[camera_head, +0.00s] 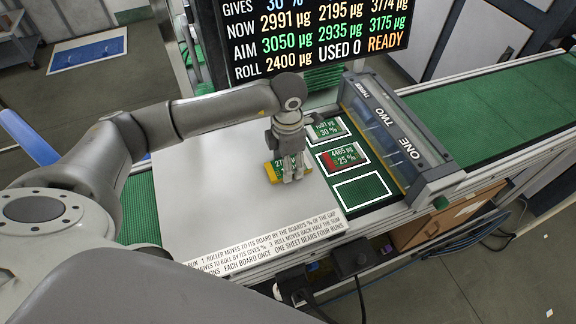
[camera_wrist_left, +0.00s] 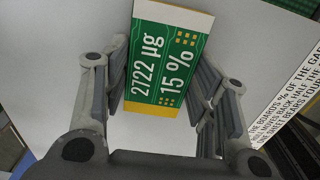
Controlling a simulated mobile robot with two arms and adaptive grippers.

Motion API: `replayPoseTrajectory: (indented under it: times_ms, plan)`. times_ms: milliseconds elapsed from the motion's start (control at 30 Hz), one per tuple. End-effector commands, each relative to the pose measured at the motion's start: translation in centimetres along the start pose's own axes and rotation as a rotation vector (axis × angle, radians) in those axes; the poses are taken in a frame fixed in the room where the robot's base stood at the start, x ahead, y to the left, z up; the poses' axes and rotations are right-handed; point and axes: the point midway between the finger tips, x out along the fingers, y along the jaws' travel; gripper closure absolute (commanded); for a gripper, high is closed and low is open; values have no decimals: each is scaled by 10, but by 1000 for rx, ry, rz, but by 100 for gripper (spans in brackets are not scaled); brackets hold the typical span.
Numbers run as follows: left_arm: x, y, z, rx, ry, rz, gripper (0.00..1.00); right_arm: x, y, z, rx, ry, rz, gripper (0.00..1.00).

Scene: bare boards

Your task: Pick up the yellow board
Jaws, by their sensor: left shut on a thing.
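The yellow board (camera_head: 272,171) is at the right part of the pale sheet in the head view. Its green face reads 2722 µg and 15 % in the left wrist view (camera_wrist_left: 166,62), with yellow along the near edge. My left gripper (camera_head: 291,179) points down over it, with its fingers on either side of the board. It is shut on the board and hides part of it in the head view. I cannot tell whether the board is clear of the sheet. My right gripper is not in view.
Right of the sheet (camera_head: 205,205) are outlined slots: a 30 % board (camera_head: 326,129), a red-edged 25 % board (camera_head: 342,158) and an empty slot (camera_head: 362,192). A grey roller frame (camera_head: 405,140) stands beyond them. A display (camera_head: 310,35) is behind. The sheet's left part is clear.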

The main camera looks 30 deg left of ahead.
Motion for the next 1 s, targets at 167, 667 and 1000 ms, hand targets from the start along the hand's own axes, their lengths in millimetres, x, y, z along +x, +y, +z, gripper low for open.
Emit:
replayPoseTrajectory:
  times_ms: [167,667,1000]
  plan:
    - [0,0,0,0,-1,0,72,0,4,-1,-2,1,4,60]
    - [-30,0,2,2,-7,5,72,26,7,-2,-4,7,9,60]
    - [-99,-67,41,10,-6,3,72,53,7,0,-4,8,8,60]
